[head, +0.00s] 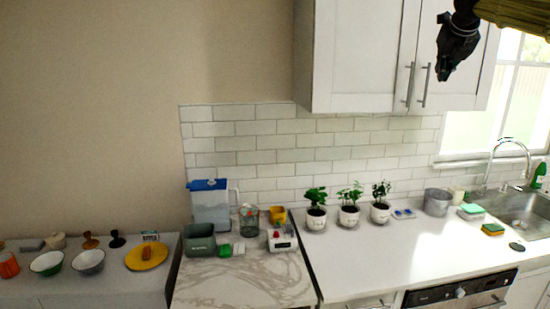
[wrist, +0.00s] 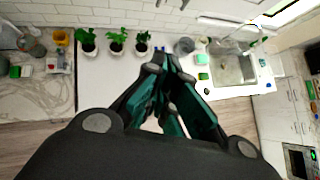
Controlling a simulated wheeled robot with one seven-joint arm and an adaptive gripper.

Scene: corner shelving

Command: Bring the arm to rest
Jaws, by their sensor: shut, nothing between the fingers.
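My gripper (head: 445,68) is at the upper right of the head view, dark and pointing down, in front of the white wall cabinet and beside the window. In the wrist view my gripper (wrist: 166,75) shows its dark and teal fingers closed together at the tips, with nothing between them. It is high above the counter and floor, apart from every object.
The wall cabinet (head: 365,55) is close behind my gripper in the head view. Below are potted plants (head: 348,215), a sink (head: 525,212), a grey bucket (head: 437,202) and a water pitcher (head: 209,207). Bowls (head: 88,262) stand at left. The counter middle (head: 400,250) is clear.

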